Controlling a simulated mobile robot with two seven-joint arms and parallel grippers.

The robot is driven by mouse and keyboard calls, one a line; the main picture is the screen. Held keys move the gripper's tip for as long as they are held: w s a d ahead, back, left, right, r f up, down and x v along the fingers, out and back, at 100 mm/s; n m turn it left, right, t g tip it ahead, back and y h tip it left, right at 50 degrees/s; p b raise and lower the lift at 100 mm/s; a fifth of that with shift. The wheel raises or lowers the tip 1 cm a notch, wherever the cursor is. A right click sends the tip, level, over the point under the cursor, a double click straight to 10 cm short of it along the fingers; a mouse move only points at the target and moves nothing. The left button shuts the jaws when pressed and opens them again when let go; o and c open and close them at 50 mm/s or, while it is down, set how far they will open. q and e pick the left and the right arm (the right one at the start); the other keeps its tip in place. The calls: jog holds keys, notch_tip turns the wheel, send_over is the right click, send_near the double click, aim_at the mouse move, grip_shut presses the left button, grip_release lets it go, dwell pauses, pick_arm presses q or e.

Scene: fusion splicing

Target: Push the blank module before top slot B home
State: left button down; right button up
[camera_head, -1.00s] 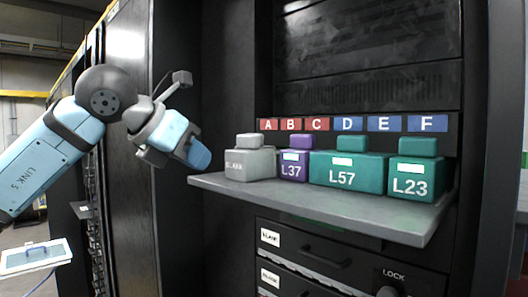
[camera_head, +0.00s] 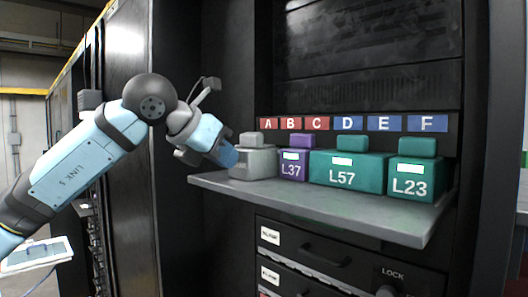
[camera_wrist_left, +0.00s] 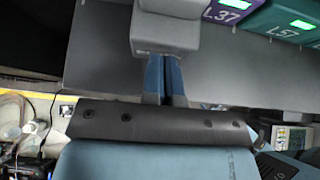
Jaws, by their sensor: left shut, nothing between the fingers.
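The grey blank module (camera_head: 258,163) stands at the left end of the grey shelf, with a raised knob on top. Its front label is mostly hidden by my left gripper (camera_head: 230,157). That gripper is shut and empty, its blue fingertips at the module's front face. In the left wrist view the shut fingers (camera_wrist_left: 164,60) reach the near face of the grey module (camera_wrist_left: 165,36); they look to be touching it or nearly so. The slot B label (camera_head: 291,123) is a red plate on the strip behind, right of label A (camera_head: 268,123). My right gripper is out of view.
The purple L37 module (camera_head: 293,170) stands close to the right of the blank one, then the green L57 (camera_head: 342,181) and L23 (camera_head: 408,188) modules. The shelf (camera_head: 330,209) juts out over labelled drawers (camera_head: 320,250). A dark cabinet wall is at left.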

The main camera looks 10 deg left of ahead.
aim_at(240, 149)
pick_arm(q)
jog(key=shift+w+d+p, duration=0.2)
jog(key=shift+w+d, duration=0.85)
jog(key=shift+w, duration=0.25)
jog(key=shift+w+d+p, duration=0.2)
jog(key=shift+w+d, duration=0.8)
jog(key=shift+w, duration=0.3)
jog(key=shift+s+a+f+b, duration=0.15)
jog(key=shift+s+a+b, duration=0.3)
jog(key=shift+b, duration=0.15)
jog(key=s+a+b, duration=0.2)
jog(key=s, duration=0.1)
jog(key=shift+s+a, duration=0.2)
jog(key=shift+a, duration=0.1)
jog(key=shift+s+a+b, duration=0.45)
jog(key=shift+s+b, duration=0.15)
jog(key=shift+s, duration=0.05)
jog(key=shift+s+a, duration=0.35)
jog(key=shift+s, duration=0.05)
